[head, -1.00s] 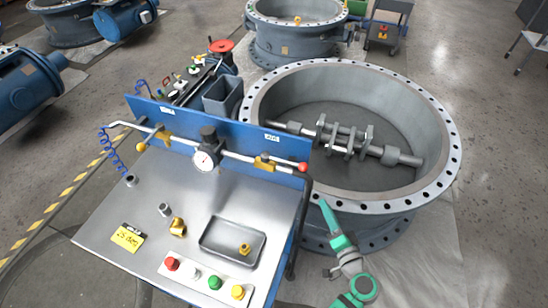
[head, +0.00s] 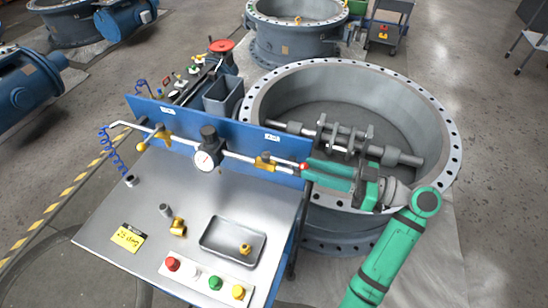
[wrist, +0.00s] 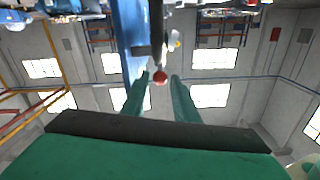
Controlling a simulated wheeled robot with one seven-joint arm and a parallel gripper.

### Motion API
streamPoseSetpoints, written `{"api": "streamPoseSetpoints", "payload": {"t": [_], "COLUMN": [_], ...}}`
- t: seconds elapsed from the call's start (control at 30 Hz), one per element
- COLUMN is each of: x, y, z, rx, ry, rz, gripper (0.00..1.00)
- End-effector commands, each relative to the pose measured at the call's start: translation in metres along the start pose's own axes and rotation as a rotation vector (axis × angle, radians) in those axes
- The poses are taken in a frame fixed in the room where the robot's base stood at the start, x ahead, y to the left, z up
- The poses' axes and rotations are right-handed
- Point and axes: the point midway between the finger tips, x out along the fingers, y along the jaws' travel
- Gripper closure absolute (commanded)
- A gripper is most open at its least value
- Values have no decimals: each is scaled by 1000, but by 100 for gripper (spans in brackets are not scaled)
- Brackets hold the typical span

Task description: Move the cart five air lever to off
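The cart (head: 195,215) has a steel top and a blue back panel carrying a pipe. A yellow valve (head: 263,161) sits toward the right of the pipe, with a red ball (head: 304,166) to its right, at what looks like the lever's end. My green gripper (head: 307,168) is open at the right-hand ball. In the wrist view the red ball (wrist: 160,78) lies between my open fingertips (wrist: 161,75), with small gaps. I cannot tell whether they touch it.
A round pressure gauge (head: 205,158) is mid-pipe. The top holds a tray (head: 232,242), a button strip (head: 206,280), a yellow note (head: 128,237) and small fittings. A large flanged valve ring (head: 440,120) stands close behind my gripper. Open floor lies to the right.

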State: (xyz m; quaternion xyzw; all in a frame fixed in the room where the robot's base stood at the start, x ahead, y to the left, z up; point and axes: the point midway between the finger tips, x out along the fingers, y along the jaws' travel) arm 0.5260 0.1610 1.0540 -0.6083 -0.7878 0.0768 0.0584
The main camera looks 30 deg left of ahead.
Motion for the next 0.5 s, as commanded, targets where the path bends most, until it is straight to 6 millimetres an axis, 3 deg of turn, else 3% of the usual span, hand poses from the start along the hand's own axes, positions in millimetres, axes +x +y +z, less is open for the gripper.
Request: {"api": "streamPoseSetpoints", "payload": {"t": [0.5], "x": [88], "y": [0], "z": [0], "rx": [3], "ry": [1], "rz": [0], "gripper": [73]}}
